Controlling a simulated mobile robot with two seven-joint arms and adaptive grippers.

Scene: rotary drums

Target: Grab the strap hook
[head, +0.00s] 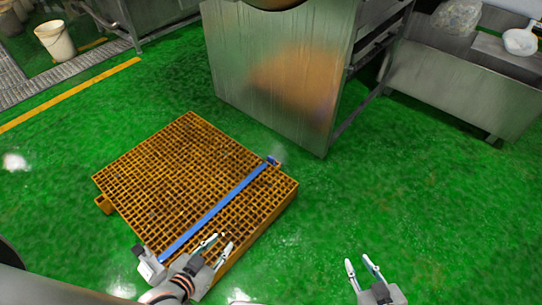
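A blue strap (214,212) lies diagonally across a yellow-orange grated platform (165,160). A small metal end piece (275,162), which looks like the strap hook, sits at the strap's far end by the platform's edge; its shape is too small to make out. The strap's near end is partly hidden by my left arm. My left gripper (223,240) is open and empty over the platform's near right part, to the right of the strap and well short of the hook. My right gripper (356,258) is open and empty above the green floor, right of the platform.
A large steel cabinet (280,75) stands just behind the platform. A steel trough (465,90) is at the upper right. A white bucket (55,40) and a yellow floor line (75,93) are at the left. Green floor right of the platform is clear.

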